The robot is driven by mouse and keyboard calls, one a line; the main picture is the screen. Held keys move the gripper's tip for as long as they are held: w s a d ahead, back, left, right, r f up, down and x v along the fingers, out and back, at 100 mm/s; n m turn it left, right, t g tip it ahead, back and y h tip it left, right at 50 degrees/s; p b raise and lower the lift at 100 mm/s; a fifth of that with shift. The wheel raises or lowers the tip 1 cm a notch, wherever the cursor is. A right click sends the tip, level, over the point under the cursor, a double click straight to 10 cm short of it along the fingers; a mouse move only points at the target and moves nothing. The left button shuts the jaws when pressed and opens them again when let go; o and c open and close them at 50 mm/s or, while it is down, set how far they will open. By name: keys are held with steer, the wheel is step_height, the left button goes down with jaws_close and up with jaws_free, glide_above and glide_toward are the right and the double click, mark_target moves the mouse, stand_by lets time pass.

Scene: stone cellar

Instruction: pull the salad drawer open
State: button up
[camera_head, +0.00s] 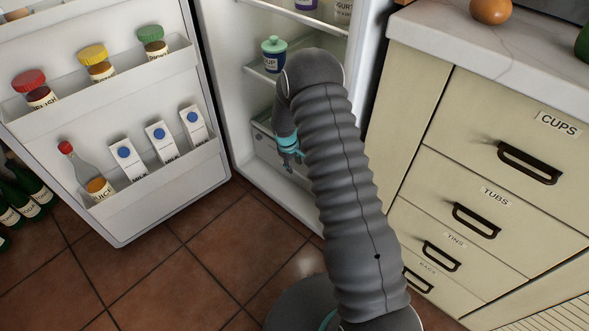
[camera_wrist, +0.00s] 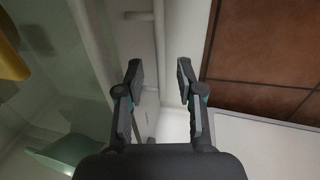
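The salad drawer (camera_head: 262,142) is a grey bin low in the open fridge, largely hidden behind my arm. In the wrist view its pale front (camera_wrist: 143,48) runs up the picture, with a clear, greenish part to the left. A short pale bar, perhaps part of its handle, shows near the top. My gripper (camera_head: 290,158) is at the drawer's front in the head view. In the wrist view my gripper (camera_wrist: 159,75) has its two fingers apart, with nothing seen between them but the pale surfaces behind. I cannot tell whether a finger touches the drawer.
The fridge door (camera_head: 120,205) stands open at left, carrying bottles and cartons. A teal-lidded cup (camera_head: 273,56) stands on the shelf above the drawer. A cabinet (camera_head: 480,190) with labelled drawers stands close at right. The tiled floor (camera_head: 190,255) before the fridge is clear.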

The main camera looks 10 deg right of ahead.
mark_target(295, 172)
steer(key=shift+w+d+f, duration=0.15)
steer(key=shift+f, duration=0.75)
steer(key=shift+w+d+f, duration=0.1)
steer(key=shift+d+f, duration=0.05)
steer(key=shift+f, duration=0.75)
steer(key=shift+c, duration=0.2)
jaws_close()
